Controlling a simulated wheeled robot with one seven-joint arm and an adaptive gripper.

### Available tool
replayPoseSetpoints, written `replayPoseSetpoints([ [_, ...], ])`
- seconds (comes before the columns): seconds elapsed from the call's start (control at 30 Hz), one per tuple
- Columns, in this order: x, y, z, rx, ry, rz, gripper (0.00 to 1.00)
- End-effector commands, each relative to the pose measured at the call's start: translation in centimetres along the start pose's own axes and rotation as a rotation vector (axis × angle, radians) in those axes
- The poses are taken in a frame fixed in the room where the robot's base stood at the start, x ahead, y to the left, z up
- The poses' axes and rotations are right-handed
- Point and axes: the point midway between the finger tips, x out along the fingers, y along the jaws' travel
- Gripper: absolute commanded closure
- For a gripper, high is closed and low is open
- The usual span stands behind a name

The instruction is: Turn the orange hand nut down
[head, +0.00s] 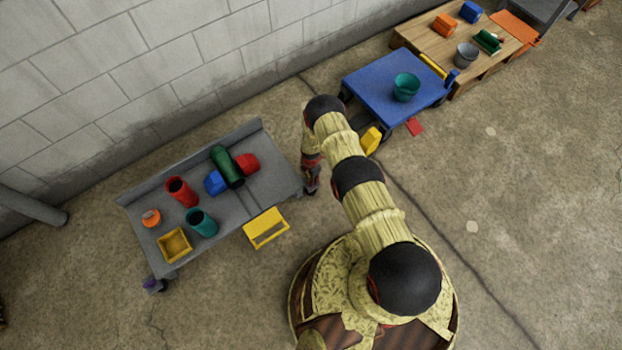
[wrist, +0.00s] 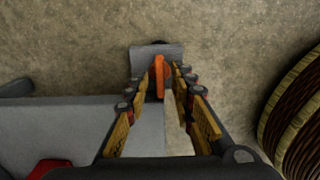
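In the wrist view, the orange hand nut (wrist: 160,77) shows as a narrow upright bar on a grey plate (wrist: 142,56) that juts out at the end of the grey bench. My gripper (wrist: 161,70) is open around it, one finger on each side, with a small gap showing at both sides. I cannot tell how far the fingertips are from the nut in depth. In the head view, my gripper (head: 311,188) points down at the bench's right end, and my arm hides the nut there.
The grey bench (head: 262,186) holds a red cup (head: 181,191), a teal cup (head: 201,222), a green cylinder (head: 227,167), a blue block (head: 215,183), a yellow box (head: 175,245) and an orange round piece (head: 151,218). A blue cart (head: 375,82) stands behind my arm. Right floor is mostly clear.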

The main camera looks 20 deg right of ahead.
Motion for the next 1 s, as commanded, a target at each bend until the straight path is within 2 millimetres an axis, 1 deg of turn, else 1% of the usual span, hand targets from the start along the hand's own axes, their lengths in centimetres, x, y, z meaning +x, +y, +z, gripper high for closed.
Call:
replayPoseSetpoints([
  [0.03, 0.0, -0.01, -0.01, 0.0, 0.0, 0.0, 0.8],
  [0.4, 0.01, -0.03, -0.01, 0.0, 0.0, 0.0, 1.0],
  [0.8, 0.01, -0.05, -0.01, 0.004, 0.0, -0.001, 1.0],
  [1.0, 0.04, -0.1, -0.03, 0.05, 0.001, -0.002, 1.0],
])
